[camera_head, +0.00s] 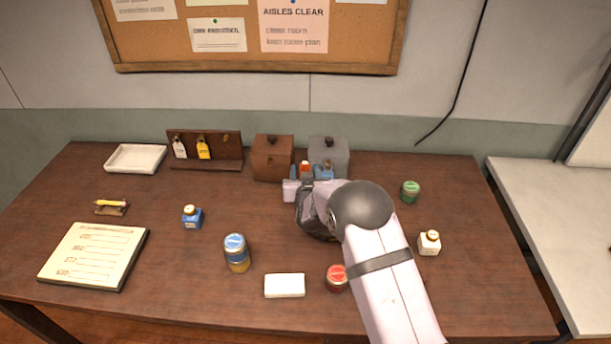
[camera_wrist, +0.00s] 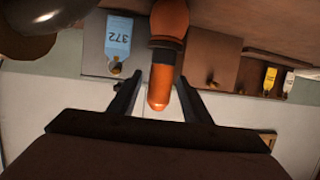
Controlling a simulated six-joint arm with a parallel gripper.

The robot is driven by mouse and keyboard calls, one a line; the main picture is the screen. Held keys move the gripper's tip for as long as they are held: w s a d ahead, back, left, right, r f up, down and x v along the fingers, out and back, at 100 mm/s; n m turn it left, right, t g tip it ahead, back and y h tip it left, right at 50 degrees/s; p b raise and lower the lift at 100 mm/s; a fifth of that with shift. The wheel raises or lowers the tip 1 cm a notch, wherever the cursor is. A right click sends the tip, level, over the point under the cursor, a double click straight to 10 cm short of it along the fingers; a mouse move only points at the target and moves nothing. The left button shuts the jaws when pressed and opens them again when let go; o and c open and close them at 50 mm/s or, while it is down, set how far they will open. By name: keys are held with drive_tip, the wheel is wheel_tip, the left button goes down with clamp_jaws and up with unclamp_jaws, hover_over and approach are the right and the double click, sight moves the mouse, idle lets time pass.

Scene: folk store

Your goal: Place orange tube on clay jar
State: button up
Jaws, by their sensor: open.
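An orange tube (camera_wrist: 160,88) stands between the two dark fingers of my gripper (camera_wrist: 157,80) in the wrist view, which is upside down. The fingers are open, one on each side of the tube, with gaps visible. The tube meets the brown rim of a rounded orange-brown clay jar (camera_wrist: 168,18). I cannot tell how deep it sits in the jar, or whether it only overlaps it in the picture. In the head view the tube's orange end (camera_head: 304,165) shows just beyond my gripper (camera_head: 303,178). My arm hides the jar there.
A brown box (camera_head: 272,158) and a grey box (camera_head: 329,155) stand close behind. A tag rack (camera_head: 205,150) is left of them.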

drive_tip(key=shift+r, duration=0.2)
drive_tip(key=shift+s, duration=0.55)
drive_tip(key=b+v, duration=0.3)
drive_tip(key=v, duration=0.8)
